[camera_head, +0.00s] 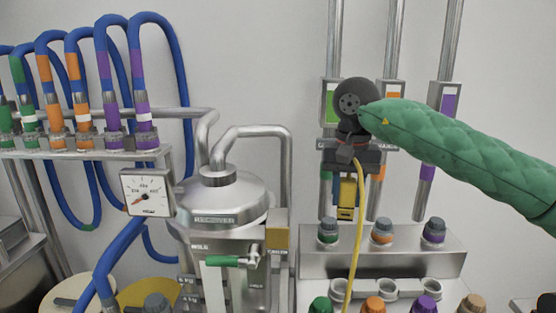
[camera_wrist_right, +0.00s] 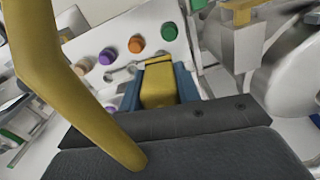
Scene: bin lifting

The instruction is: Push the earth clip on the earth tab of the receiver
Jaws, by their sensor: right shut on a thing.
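The yellow earth clip (camera_head: 346,198) hangs in my right gripper (camera_head: 347,208), which is shut on it and points down. A yellow cable (camera_head: 356,230) runs down from it. In the right wrist view the clip (camera_wrist_right: 158,86) sits between the two blue fingers of the gripper (camera_wrist_right: 158,92). The steel receiver (camera_head: 228,200) stands left of the gripper. A brass-coloured piece (camera_head: 278,237) at its right side looks like the earth tab; it likely shows in the right wrist view too (camera_wrist_right: 240,10). The clip is apart from it, to its right and higher in the picture. My left gripper is not in view.
A steel stand (camera_head: 380,265) with several coloured caps is below the gripper. Steel pipes (camera_head: 286,170) rise beside the receiver. A gauge (camera_head: 147,193) and blue hoses (camera_head: 180,75) are at the left. A green-handled valve (camera_head: 225,261) is on the receiver's front.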

